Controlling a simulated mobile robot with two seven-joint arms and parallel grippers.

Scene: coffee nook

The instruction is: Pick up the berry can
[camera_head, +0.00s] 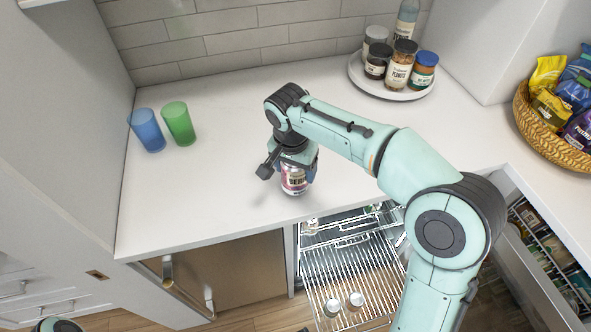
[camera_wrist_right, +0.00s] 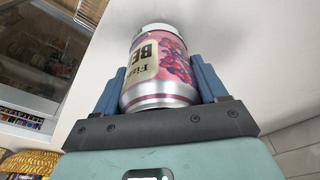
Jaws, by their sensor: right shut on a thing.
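The berry can (camera_head: 294,180) is a silver can with a pink label and berry pictures, at the front part of the white counter (camera_head: 225,205). My right gripper (camera_head: 297,172) comes down over it and is shut on it. In the right wrist view the can (camera_wrist_right: 160,72) sits between the two blue fingers of the gripper (camera_wrist_right: 160,85), with its label partly readable. I cannot tell whether its base touches the counter. At the bottom left edge of the head view a small dark part of my left arm shows, but its fingers do not.
Blue (camera_head: 147,130) and green (camera_head: 178,123) cups stand at the counter's left. A round tray (camera_head: 405,94) with jars and a bottle is at the back. A snack basket (camera_head: 535,130) is at right. An open wire rack (camera_head: 345,270) lies below the counter's front edge.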

